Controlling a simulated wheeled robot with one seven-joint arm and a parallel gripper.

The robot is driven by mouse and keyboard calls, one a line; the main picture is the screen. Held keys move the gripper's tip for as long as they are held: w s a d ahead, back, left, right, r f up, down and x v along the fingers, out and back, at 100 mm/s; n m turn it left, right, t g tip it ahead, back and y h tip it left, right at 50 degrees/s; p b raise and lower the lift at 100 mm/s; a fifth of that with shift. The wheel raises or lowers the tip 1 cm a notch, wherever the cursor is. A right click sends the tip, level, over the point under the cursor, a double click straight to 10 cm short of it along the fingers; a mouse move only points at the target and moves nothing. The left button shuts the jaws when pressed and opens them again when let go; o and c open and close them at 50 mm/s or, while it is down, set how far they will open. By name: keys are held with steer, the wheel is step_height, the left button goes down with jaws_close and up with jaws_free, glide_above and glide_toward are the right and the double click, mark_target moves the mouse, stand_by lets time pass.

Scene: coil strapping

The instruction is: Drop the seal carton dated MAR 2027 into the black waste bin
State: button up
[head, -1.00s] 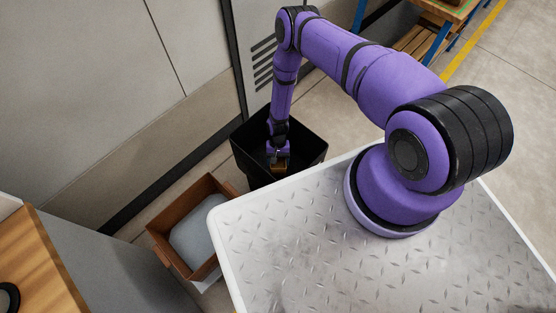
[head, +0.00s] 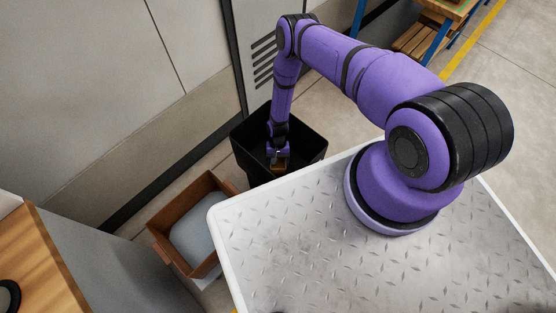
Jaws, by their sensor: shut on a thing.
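The black waste bin (head: 309,148) stands on the floor against the wall, beyond the edge of my base top. My gripper (head: 279,165) points down within the bin's opening, as seen from above. It is shut on a small brown-orange carton (head: 280,169), of which only a small part shows. The date on the carton cannot be read. How deep the carton is inside the bin is hard to tell, and the bin's floor is dark.
A brown open box (head: 166,245) with a grey object (head: 193,238) in it stands left of the bin. A wooden-topped bench (head: 35,265) is at the lower left. A pallet (head: 420,42) lies at the top right. Floor right of the bin is clear.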

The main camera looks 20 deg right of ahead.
steer(key=shift+f, duration=1.05)
steer(key=o, duration=1)
steer(key=v, duration=1)
steer(key=shift+w+r, duration=0.1)
steer(key=shift+r, duration=0.3)
